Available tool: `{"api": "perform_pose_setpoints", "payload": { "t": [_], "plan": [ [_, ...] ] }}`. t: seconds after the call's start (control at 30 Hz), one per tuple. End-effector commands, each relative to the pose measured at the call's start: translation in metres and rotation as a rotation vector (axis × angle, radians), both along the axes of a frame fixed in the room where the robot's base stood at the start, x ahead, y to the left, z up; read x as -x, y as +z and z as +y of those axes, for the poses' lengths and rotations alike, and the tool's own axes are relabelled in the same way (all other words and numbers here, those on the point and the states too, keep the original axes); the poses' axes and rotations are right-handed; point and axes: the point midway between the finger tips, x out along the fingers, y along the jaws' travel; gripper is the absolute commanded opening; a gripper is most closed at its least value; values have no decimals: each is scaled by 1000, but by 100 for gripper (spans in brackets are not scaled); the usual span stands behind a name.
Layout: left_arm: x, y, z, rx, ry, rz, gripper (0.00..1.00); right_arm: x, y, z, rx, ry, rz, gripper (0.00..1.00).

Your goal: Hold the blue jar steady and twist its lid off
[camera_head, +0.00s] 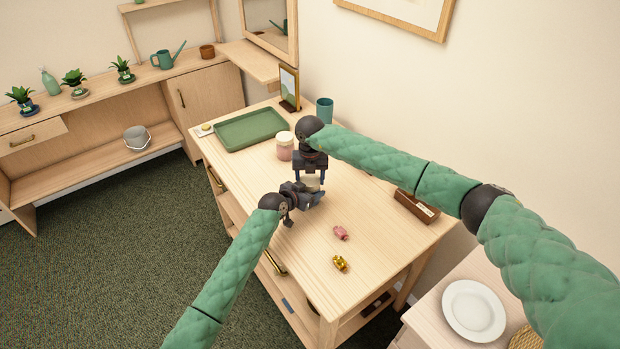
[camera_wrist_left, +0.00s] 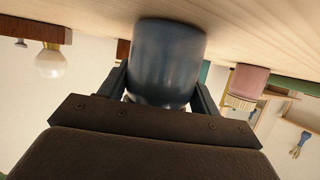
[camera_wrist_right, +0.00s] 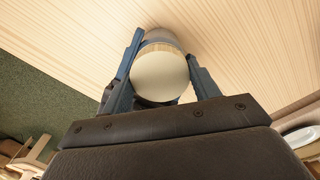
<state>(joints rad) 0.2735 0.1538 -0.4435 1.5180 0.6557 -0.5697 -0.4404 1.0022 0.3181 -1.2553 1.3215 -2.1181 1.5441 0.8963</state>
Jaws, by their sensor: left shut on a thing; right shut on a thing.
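The blue jar stands upright on the light wooden table (camera_head: 375,265). It shows large in the left wrist view (camera_wrist_left: 165,60) and is mostly hidden by my grippers in the head view. My left gripper (camera_head: 310,198) is shut around the jar's body from the side, a finger on each side. The jar's pale lid (camera_wrist_right: 160,77) faces up in the right wrist view. My right gripper (camera_head: 311,179) comes from above and is shut on the lid. Whether the lid is loose on the jar cannot be told.
A pink jar with a pale lid (camera_head: 285,147) stands behind the grippers, near a green tray (camera_head: 250,129). A teal cup (camera_head: 324,110) and a picture frame (camera_head: 289,88) stand at the back. A brown box (camera_head: 416,207), a pink item (camera_head: 341,233) and a gold item (camera_head: 340,263) lie right.

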Motion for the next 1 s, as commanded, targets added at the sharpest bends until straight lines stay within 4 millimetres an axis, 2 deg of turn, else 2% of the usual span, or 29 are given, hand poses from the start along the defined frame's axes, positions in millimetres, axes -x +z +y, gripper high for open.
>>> {"api": "perform_pose_setpoints", "payload": {
  "t": [0.23,0.27,0.37,0.77,1.0],
  "plan": [
    [-1,0,2,-1,2,0,0,0,0,-1,2,1,1,33],
    [-1,0,2,-1,2,0,0,0,0,-1,2,0,1,63],
    [-1,0,2,-1,2,0,0,0,0,-1,1,0,1,82],
    [0,1,-1,1,0,-2,0,0,2,0,0,0,0,82],
    [0,1,0,1,0,-1,0,0,24,1,-1,1,-2,82]
  ]
}}
